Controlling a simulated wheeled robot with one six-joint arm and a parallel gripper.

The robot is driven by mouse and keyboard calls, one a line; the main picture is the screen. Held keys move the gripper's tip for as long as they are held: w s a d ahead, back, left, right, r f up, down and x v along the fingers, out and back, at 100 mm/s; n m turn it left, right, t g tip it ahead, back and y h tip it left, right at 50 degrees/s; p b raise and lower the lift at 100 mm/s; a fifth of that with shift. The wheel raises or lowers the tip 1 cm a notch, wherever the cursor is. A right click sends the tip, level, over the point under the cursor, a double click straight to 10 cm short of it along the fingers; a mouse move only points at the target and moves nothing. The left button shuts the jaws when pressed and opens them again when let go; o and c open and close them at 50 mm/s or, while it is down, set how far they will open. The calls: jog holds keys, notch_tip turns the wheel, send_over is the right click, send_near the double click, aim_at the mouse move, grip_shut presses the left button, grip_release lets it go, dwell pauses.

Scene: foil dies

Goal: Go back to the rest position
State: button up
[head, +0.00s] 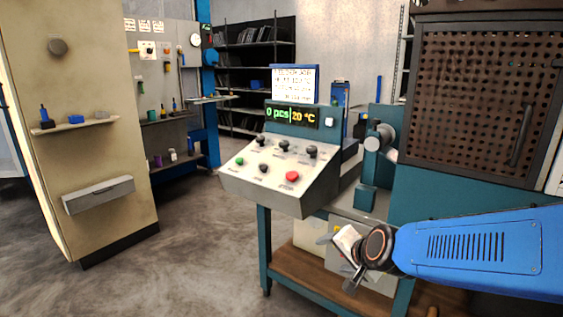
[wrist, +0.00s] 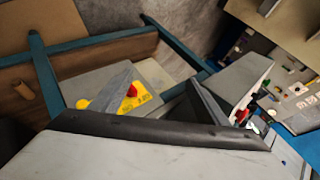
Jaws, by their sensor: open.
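My gripper (head: 347,262) is at the end of my blue arm in the head view, at the lower right, in front of the teal machine stand. In the wrist view, my gripper (wrist: 160,96) shows two separated fingers with nothing between them. The sloped control panel (head: 268,182) is up and left of my gripper in the head view, apart from it. It has dark knobs, a green button, a red button and a display reading 0 pcs and 20 °C.
The teal stand (head: 264,247) has a brown lower shelf (head: 310,262) holding boxes. A perforated dark guard (head: 478,100) stands above my arm. A beige cabinet (head: 88,150) is at the left. Open floor (head: 190,262) lies between cabinet and stand.

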jog(key=s+d+n+g+h, duration=0.1)
jog(key=s+d+n, duration=0.1)
jog(key=s+d, duration=0.3)
jog(key=s+d+r+n+g+h, duration=0.1)
jog(key=s+d+n+g, duration=0.1)
jog(key=s, duration=0.8)
jog(key=s+d+n+g+h, duration=0.1)
jog(key=s+d+n, duration=0.3)
jog(key=s+d, duration=0.3)
jog(key=shift+s+d+r+g, duration=0.3)
jog(key=shift+s+r, duration=0.05)
jog(key=shift+s, duration=0.5)
